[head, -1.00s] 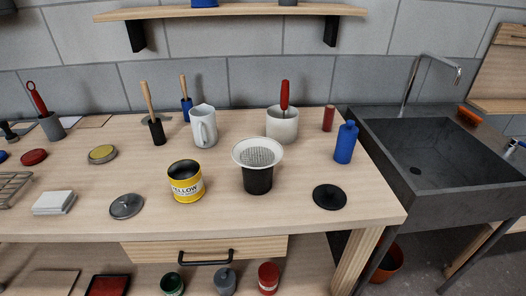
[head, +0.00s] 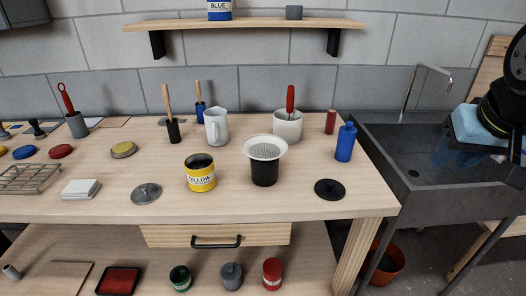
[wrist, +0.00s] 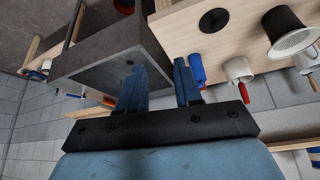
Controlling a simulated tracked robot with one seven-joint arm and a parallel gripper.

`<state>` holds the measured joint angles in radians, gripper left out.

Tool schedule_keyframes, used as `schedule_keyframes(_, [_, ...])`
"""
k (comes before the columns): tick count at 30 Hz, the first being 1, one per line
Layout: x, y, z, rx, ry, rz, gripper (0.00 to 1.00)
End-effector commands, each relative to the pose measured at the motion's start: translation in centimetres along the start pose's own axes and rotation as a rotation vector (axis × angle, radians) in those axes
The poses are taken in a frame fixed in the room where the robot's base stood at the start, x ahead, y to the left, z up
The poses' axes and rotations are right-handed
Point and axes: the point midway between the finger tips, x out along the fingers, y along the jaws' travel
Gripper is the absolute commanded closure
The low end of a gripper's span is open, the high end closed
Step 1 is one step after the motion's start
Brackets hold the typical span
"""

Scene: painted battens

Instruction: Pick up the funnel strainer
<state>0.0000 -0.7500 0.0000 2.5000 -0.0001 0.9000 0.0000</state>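The funnel strainer (head: 265,148) has a wide white rim and a grey mesh. It sits in the top of a black cup (head: 264,174) on the workbench, right of the yellow can. In the wrist view the strainer (wrist: 294,41) shows upside down at the upper right, with the black cup above it. My gripper (wrist: 157,72) has two blue fingers spread apart with nothing between them. In the head view my gripper (head: 455,158) is at the right, over the sink, well away from the strainer. Its fingers look blurred there.
A yellow can (head: 201,175), a black lid (head: 328,189), a white pot (head: 288,126) with a red-handled tool, a white jug (head: 216,127) and a blue bottle (head: 345,142) stand around the strainer. The sink (head: 385,192) adjoins the bench's right end. A shelf (head: 245,23) hangs above.

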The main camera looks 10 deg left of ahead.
Motion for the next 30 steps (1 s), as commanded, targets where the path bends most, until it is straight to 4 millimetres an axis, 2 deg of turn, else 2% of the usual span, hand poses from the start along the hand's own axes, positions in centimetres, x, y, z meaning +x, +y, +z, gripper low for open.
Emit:
schedule_keyframes(8, [0.1,-0.1,-0.1,-0.018,-0.004,0.002,0.66])
schedule_keyframes(11, [0.5,-0.4,-0.3,-0.107,-0.024,0.012,0.66])
schedule_keyframes(13, [1.0,-1.3,-0.6,-0.228,-0.049,0.025,0.66])
schedule_keyframes(17, [2.4,-2.6,-1.4,-0.559,-0.114,0.061,0.66])
schedule_keyframes(23, [4.7,-5.6,-3.1,-1.153,-0.21,0.121,0.66])
schedule_keyframes(30, [7.0,-11.1,-5.1,-1.867,-0.306,0.206,0.66])
